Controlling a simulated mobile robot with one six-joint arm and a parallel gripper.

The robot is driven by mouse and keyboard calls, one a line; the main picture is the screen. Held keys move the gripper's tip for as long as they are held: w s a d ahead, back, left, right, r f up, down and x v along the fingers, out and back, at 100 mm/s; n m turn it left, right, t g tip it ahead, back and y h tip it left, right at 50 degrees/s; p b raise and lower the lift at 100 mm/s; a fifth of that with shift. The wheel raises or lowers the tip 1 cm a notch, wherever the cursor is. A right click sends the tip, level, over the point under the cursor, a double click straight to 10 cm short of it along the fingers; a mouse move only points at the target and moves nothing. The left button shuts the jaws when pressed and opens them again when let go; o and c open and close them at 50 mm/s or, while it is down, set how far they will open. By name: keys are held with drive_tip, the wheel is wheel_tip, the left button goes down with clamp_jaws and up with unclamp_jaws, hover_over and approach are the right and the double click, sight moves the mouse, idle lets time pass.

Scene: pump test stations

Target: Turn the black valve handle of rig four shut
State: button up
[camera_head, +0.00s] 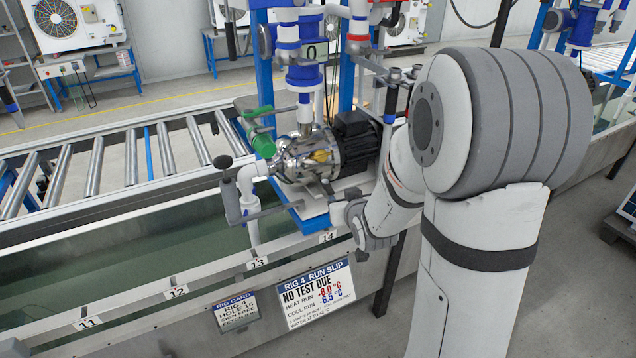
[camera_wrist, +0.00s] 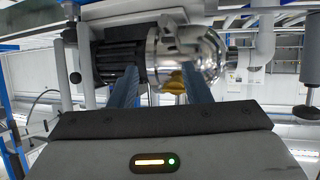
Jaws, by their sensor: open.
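Rig four's pump has a chrome head (camera_head: 305,157) and a black motor (camera_head: 355,137). A dark grey upright lever (camera_head: 231,200) with a black knob stands on the white pipe at the left. Another dark upright handle (camera_head: 390,98) is at the right, partly hidden by my arm. I cannot tell for certain which is the black valve handle. My gripper (camera_wrist: 162,85) is open and empty, with the chrome head (camera_wrist: 185,60) beyond its fingers. In the wrist view a black knob (camera_wrist: 306,112) is at the right edge, apart from the fingers. The fingertips are unclear in the head view.
A green handle (camera_head: 262,140) slants beside the chrome head. The tank's numbered front rail (camera_head: 215,272) runs below, with a run slip (camera_head: 318,296) and a rig card (camera_head: 236,312). A roller conveyor (camera_head: 95,175) lies behind. Pipes stand close around the pump.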

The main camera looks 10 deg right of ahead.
sight(331, 194)
drive_tip(key=w+f+t+b, duration=0.1)
drive_tip(key=w+f+t+y, duration=0.1)
drive_tip(key=f+t, duration=0.1)
drive_tip(key=w+f+t+b, duration=0.1)
drive_tip(key=w+f, duration=0.1)
drive_tip(key=shift+a+f+t+y+b, duration=0.25)
drive_tip(key=shift+a+t+y+b, duration=0.05)
drive_tip(key=shift+a+t+y, duration=0.1)
drive_tip(key=w, duration=0.4)
drive_tip(key=w+a, duration=0.1)
drive_tip(key=w, duration=0.1)
drive_tip(key=shift+w+p, duration=0.35)
drive_tip(key=shift+p, duration=0.05)
drive_tip(key=shift+c, duration=0.2)
